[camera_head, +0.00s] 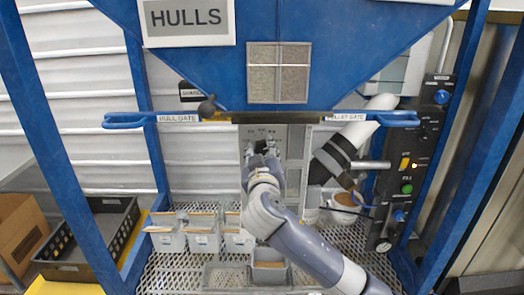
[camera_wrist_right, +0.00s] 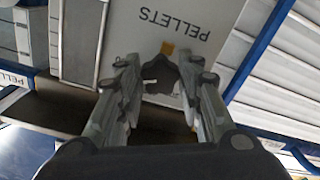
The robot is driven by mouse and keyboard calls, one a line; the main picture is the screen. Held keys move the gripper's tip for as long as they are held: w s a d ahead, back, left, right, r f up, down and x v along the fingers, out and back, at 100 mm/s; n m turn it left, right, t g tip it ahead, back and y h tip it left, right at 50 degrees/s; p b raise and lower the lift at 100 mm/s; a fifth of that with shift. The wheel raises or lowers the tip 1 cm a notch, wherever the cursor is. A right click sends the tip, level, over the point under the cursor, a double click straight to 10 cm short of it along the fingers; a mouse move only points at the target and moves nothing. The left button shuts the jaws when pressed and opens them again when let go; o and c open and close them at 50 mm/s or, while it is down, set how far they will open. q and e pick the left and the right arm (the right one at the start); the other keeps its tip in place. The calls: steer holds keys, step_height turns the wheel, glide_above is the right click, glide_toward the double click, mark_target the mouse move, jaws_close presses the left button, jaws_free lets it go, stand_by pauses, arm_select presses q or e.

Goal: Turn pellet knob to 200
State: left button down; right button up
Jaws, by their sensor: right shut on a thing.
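The panel with the PELLETS label (camera_wrist_right: 170,20) shows upside down in the wrist view, and its grey plate (camera_head: 255,133) shows under the hopper in the head view. My right gripper (camera_head: 263,148) reaches up to this plate. In the wrist view my right gripper (camera_wrist_right: 160,80) has its fingers on both sides of the dark pellet knob (camera_wrist_right: 167,72) and is shut on it. A small orange mark (camera_wrist_right: 167,47) sits on the plate beside the knob. The fingers partly hide the knob, and I cannot read its setting. My left gripper is not in view.
Blue gate handles stick out left (camera_head: 125,121) and right (camera_head: 398,119) above my right arm. A dark control box (camera_head: 415,150) stands at the right, near a white spout (camera_head: 355,132) with black bands. Small bins (camera_head: 202,243) stand on the mesh shelf (camera_head: 190,272) below.

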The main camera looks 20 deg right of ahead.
steer(key=n+p, duration=0.1)
steer(key=n, duration=0.2)
steer(key=shift+r+n, duration=0.1)
steer(key=shift+n, duration=0.3)
steer(key=n+p, duration=0.2)
steer(key=n, duration=0.1)
steer(key=shift+n+p, duration=0.3)
steer(key=n+p, duration=0.2)
steer(key=n, duration=0.1)
steer(key=shift+r+n, duration=0.1)
steer(key=shift+n, duration=0.3)
steer(key=n+p, duration=0.2)
steer(key=n, duration=0.1)
steer(key=shift+n+p, duration=0.3)
steer(key=n, duration=0.2)
steer(key=shift+n+p, duration=0.3)
steer(key=n, duration=0.3)
steer(key=shift+f+n, duration=0.25)
steer(key=shift+n, duration=0.05)
steer(key=n, duration=0.4)
steer(key=shift+n, duration=2.1)
steer(key=shift+f, duration=0.1)
